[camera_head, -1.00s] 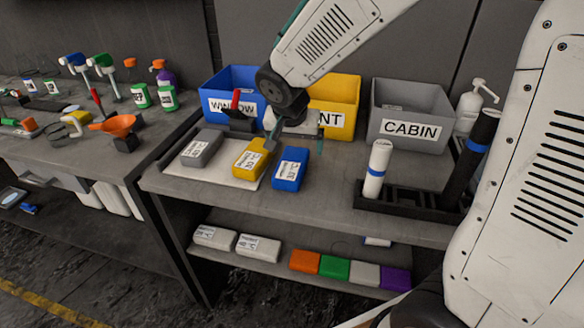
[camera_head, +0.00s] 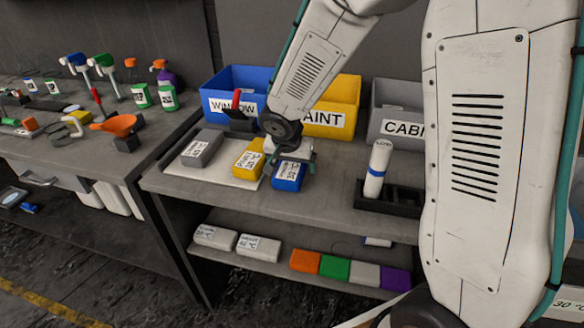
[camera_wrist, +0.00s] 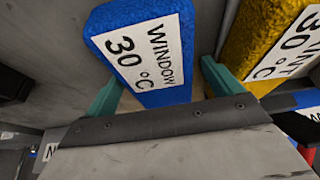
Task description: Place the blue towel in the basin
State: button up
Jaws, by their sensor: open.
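The blue towel (camera_head: 287,181) is a folded block with a white label and lies on the upper shelf, right of the yellow towel (camera_head: 249,155). In the wrist view the blue towel (camera_wrist: 120,28) reads "WINDOW 30 °C". My gripper (camera_head: 290,157) is over the blue towel, covering its far part in the head view. In the wrist view my gripper (camera_wrist: 162,72) is open, with one teal finger on each side of the towel's near end. Whether the fingers touch it I cannot tell. Nothing in view is marked as a basin; a blue bin (camera_head: 232,77) labelled "WINDOW" stands behind.
The grey towel (camera_head: 203,145) lies left of the yellow one on a pale mat (camera_head: 222,174). A yellow bin (camera_head: 345,88) and a grey bin (camera_head: 384,97) stand at the back. A white roll (camera_head: 378,165) stands in a black holder (camera_head: 402,203) on the right.

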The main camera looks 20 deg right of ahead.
jog(key=c, duration=1.2)
jog(key=shift+r, duration=0.1)
jog(key=shift+c, duration=0.2)
